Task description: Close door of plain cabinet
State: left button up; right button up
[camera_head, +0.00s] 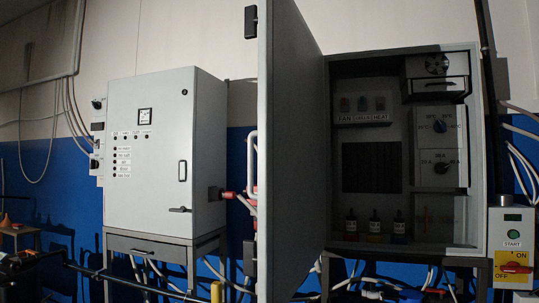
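The plain grey cabinet on the right (480,150) stands open. Its door (295,150) hangs from the left side and is swung out toward me, so I see it at a steep angle. Its near edge is a tall pale strip that runs past the top and bottom of the picture. Inside are a panel with several switches (362,105), a unit with two dials (440,145), a dark grille (372,167) and several small bottles (375,222) at the bottom. I cannot make out either gripper in this view, and nothing visibly touches the door.
A second grey cabinet (150,165) with a meter and handles stands shut on the left. A control box with a green button (513,232) and a yellow ON/OFF switch (513,268) is at the far right. Cables (425,277) hang below the cabinets.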

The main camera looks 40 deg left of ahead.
aim_at(291, 197)
jog(key=j, duration=0.55)
jog(key=k+j+u, duration=0.1)
jog(key=j, duration=0.45)
jog(key=i+j, duration=0.1)
jog(key=j, duration=0.9)
jog(key=k+j+u, duration=0.45)
jog(key=k+j, duration=0.5)
jog(key=i+l, duration=0.55)
jog(key=l, duration=0.25)
